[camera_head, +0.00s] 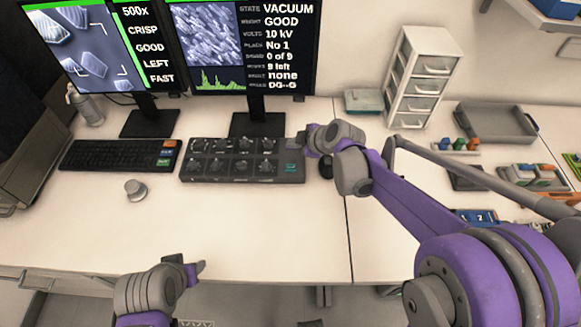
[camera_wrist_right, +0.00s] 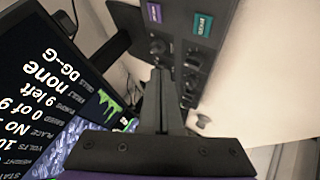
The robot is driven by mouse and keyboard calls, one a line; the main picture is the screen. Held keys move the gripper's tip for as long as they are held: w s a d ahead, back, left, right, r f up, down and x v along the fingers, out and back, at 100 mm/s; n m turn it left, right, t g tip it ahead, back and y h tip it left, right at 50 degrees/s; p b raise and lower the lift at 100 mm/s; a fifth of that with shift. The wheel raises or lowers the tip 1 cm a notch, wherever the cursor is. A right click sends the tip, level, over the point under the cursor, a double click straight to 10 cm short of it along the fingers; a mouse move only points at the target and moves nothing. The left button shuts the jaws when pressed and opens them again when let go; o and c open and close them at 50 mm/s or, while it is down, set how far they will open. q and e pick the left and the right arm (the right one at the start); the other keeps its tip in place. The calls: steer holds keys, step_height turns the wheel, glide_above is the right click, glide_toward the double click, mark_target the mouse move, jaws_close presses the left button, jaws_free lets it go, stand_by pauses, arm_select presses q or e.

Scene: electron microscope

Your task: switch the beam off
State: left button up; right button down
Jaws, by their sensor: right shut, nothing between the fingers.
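The dark control panel (camera_head: 215,178) with rows of knobs lies on the desk in front of the right monitor. A teal button (camera_head: 290,168) is at its right end. In the right wrist view the panel (camera_wrist_right: 183,48) shows the teal button (camera_wrist_right: 203,24) and a purple button (camera_wrist_right: 154,12). My right gripper (camera_head: 302,142) is shut and empty at the panel's far right corner, hiding part of it; its closed fingers show in the wrist view (camera_wrist_right: 160,78). I cannot tell whether they touch the panel. My left gripper (camera_head: 193,270) is low, near the desk's front edge, away from the panel.
The right monitor (camera_head: 243,45) reads VACUUM, GOOD, 10 kV. The left monitor (camera_head: 95,45) reads 500x, CRISP. A keyboard (camera_head: 115,155) and a round grey knob (camera_head: 136,189) lie left of the panel. A drawer unit (camera_head: 422,75) and trays (camera_head: 497,122) stand right. The front middle desk is clear.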

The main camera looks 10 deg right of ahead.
steer(key=b, duration=0.5)
glide_above(294, 169)
step_height(294, 169, down, 7)
steer(key=shift+f, duration=0.2)
steer(key=shift+f+b, duration=0.35)
steer(key=shift+f, duration=0.2)
steer(key=shift+f, duration=0.1)
stand_by(1.1)
steer(key=shift+f, duration=0.3)
steer(key=shift+f+b, duration=0.4)
steer(key=shift+b, duration=0.1)
stand_by(0.4)
steer(key=shift+r, duration=0.15)
steer(key=shift+r+p, duration=0.6)
steer(key=shift+r, duration=0.1)
steer(key=shift+r, duration=0.1)
